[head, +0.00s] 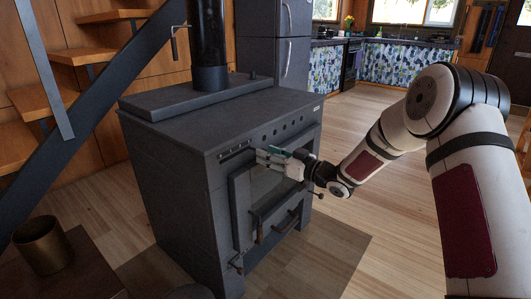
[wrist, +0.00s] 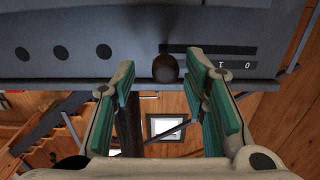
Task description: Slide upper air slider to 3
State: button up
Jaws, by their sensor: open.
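The upper air slider shows in the wrist view as a dark round knob (wrist: 166,68) on the stove's front, which appears upside down there. A dark slot runs right from the knob, with a numbered scale (wrist: 235,65) where "1" and "0" can be read. The knob is left of the "1"; the number at it is hidden. My gripper (wrist: 161,78) is open, one green-padded finger on each side of the knob, with gaps visible. In the head view my gripper (head: 258,157) is at the upper front of the stove (head: 170,170), just right of the slider strip (head: 236,150).
A row of round holes (wrist: 62,52) lies left of the knob in the wrist view. The stove door (head: 242,205) with its handles (head: 275,225) is below my gripper. A stovepipe (head: 208,45) rises behind. Open wooden floor (head: 350,135) lies to the right.

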jog(key=v, duration=1)
